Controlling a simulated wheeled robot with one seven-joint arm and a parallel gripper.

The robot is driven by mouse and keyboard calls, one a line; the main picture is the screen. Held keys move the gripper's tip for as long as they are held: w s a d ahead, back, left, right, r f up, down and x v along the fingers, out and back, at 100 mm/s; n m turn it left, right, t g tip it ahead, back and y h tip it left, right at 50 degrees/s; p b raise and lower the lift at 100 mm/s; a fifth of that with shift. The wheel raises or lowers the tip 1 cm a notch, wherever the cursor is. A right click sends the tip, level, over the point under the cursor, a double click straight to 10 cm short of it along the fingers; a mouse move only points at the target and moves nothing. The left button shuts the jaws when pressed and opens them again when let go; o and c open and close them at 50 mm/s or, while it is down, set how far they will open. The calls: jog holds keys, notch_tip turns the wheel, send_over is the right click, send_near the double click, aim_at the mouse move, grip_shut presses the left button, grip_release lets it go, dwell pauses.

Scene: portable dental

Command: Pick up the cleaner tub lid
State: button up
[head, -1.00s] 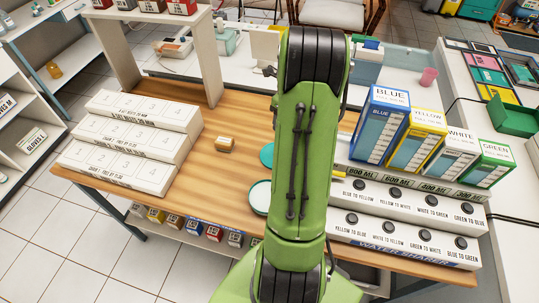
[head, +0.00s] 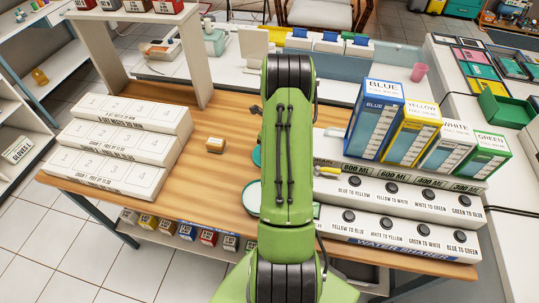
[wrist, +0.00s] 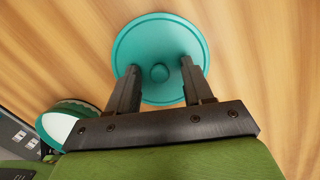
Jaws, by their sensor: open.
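The cleaner tub lid is a round teal disc with a small knob in its middle. In the wrist view the lid (wrist: 160,35) lies on the wooden table, and my open gripper (wrist: 158,72) has one finger on each side of the knob, seen from above. I cannot tell how far the fingertips are above the lid.
White stepped boxes (head: 120,150) stand at the table's left. The water sharer (head: 400,215) with knobs and tall coloured cartons (head: 375,118) fills the right. Bare wood (head: 195,185) lies between.

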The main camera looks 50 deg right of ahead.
grip_shut()
dwell(0.5)
